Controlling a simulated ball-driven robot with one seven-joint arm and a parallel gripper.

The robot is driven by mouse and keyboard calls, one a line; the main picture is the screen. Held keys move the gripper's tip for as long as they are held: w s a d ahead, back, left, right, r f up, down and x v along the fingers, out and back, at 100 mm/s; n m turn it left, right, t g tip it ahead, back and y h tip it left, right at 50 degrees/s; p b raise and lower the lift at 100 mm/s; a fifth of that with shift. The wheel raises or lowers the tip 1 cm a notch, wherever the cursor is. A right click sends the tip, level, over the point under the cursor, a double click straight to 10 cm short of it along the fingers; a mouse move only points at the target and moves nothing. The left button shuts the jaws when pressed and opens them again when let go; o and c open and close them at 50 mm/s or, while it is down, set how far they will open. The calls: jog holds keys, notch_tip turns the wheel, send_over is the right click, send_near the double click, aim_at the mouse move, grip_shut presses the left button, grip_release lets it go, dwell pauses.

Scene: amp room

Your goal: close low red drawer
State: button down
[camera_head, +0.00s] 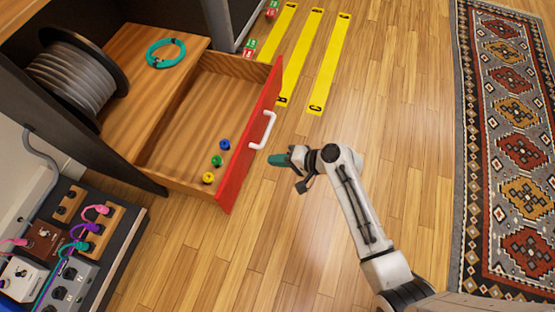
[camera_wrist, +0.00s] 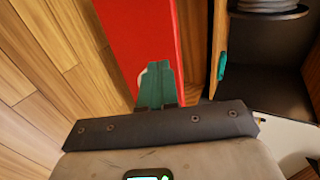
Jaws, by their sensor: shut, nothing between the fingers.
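The low red drawer (camera_head: 250,135) is pulled out of the wooden cabinet, with its red front facing right and a white handle (camera_head: 263,130) on it. Small blue, green and yellow knobs (camera_head: 217,161) lie inside the drawer. My gripper (camera_head: 272,159) is shut and empty, just right of the red front and a little below the handle. In the wrist view the teal fingertips (camera_wrist: 156,84) are in front of the red drawer front (camera_wrist: 140,35), partly hiding the white handle. I cannot tell whether they touch it.
A pedalboard (camera_head: 65,245) stands at the lower left. Yellow strips (camera_head: 318,60) lie on the floor. A patterned rug (camera_head: 510,150) lies right; the floor between is clear.

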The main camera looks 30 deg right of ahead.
aim_at(239, 156)
jog(key=b+x, duration=0.1)
jog(key=x, duration=0.3)
jog(key=r+b+x, duration=0.1)
jog(key=b+x, duration=0.1)
jog(key=x, duration=0.3)
jog(key=shift+w+a+b, duration=0.2)
jog(key=shift+b, duration=0.1)
jog(key=shift+w+a+r, duration=0.15)
jog(key=shift+w+a, duration=0.35)
